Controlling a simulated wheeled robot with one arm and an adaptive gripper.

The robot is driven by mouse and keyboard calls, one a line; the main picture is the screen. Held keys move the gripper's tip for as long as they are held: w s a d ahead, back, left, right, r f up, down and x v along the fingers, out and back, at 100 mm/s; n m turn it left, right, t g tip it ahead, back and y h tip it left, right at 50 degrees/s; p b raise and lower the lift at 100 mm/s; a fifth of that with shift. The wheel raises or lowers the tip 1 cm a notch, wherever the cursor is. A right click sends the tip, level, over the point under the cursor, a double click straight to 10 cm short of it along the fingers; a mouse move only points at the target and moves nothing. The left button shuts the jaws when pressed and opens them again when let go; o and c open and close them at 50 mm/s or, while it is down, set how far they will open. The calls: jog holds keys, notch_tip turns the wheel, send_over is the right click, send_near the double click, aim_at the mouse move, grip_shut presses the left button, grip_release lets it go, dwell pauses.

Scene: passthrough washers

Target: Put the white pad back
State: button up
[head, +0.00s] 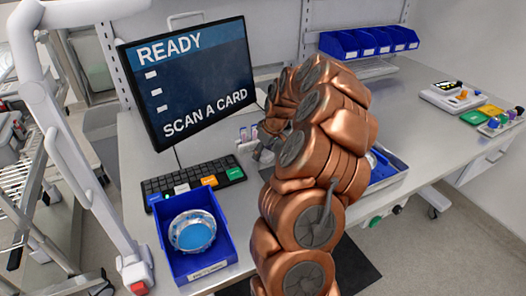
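No separate white pad can be made out for sure. A small white patch (181,188) sits between blue, orange and green patches along the front of the black keyboard (192,177); I cannot tell whether it is the pad. My copper-coloured arm stands in the middle of the view and bends toward the back of the bench. My gripper (262,150) is low over the bench, right of the keyboard and near the monitor. It is mostly hidden by the arm, so its fingers and anything between them are unclear.
A monitor (190,80) reads "READY" and "SCAN A CARD". A blue bin (207,266) at the front left holds a round dish (192,231). Another blue tray (388,175) is partly behind my arm. Small upright cards (243,133) stand behind the gripper.

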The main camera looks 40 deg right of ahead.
jog(key=shift+o, duration=1.4)
jog(key=shift+r, duration=0.15)
jog(key=shift+r, duration=0.15)
jog(key=b+v, duration=0.4)
jog(key=v, duration=0.8)
jog(key=s+a+r+n+g+y, duration=0.1)
jog(key=s+a, duration=0.2)
jog(key=a, duration=1.1)
jog(key=s+a+n+g, duration=0.1)
jog(key=s+a, duration=0.2)
jog(key=a, duration=1.1)
jog(key=s+a+f+m+g, duration=0.1)
jog(key=s+a+f, duration=0.2)
jog(key=s, duration=0.7)
jog(key=s+a+f+m+g+h, duration=0.1)
jog(key=s+a+f+g, duration=0.1)
jog(key=s+a, duration=0.4)
jog(key=s+f, duration=0.1)
jog(key=s, duration=0.4)
jog(key=shift+a+f+m+g, duration=0.2)
jog(key=shift+f+m+g, duration=0.1)
jog(key=shift+f, duration=0.05)
